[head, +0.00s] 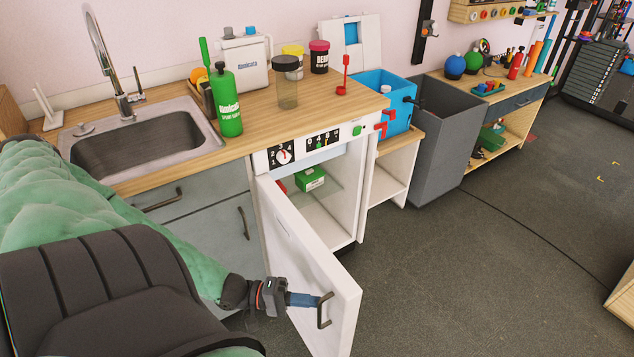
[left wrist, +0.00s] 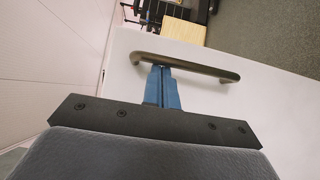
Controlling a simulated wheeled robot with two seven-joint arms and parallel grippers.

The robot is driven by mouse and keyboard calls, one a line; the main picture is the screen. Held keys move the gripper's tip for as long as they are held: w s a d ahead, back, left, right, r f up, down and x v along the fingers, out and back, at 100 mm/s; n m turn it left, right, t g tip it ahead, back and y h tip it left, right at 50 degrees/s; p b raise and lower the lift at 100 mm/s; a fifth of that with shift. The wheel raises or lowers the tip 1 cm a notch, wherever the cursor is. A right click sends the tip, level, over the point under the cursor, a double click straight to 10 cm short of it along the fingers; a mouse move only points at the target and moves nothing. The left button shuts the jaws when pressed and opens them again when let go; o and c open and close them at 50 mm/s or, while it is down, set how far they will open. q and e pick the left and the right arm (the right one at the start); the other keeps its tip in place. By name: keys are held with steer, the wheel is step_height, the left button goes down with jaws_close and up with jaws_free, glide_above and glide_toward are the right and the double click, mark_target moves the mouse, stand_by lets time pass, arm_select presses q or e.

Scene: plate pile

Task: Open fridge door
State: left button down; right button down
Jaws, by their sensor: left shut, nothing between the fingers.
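The white fridge door (head: 308,268) stands open, swung out from the cabinet under the counter. Its dark handle (head: 324,311) is on the door's outer part near the free edge; it also shows in the left wrist view (left wrist: 205,69). My left gripper (head: 312,300) is at the handle, its blue fingers shut together. In the left wrist view the fingertips (left wrist: 161,70) reach the handle bar, with nothing visible between them. The fridge inside (head: 325,210) is partly visible, with a green box (head: 310,179) on a shelf. My right gripper is not in view.
The wooden counter (head: 330,113) above carries a sink (head: 150,140), a green bottle (head: 226,103) and jars. A blue bin (head: 385,95) and a grey bin (head: 440,140) stand to the right. The floor (head: 450,270) right of the door is clear.

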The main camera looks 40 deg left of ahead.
arm_select(q)
steer(key=shift+s, duration=0.2)
stand_by(0.4)
steer(key=v, duration=0.8)
steer(key=shift+w+m, duration=0.1)
steer(key=shift+m, duration=0.2)
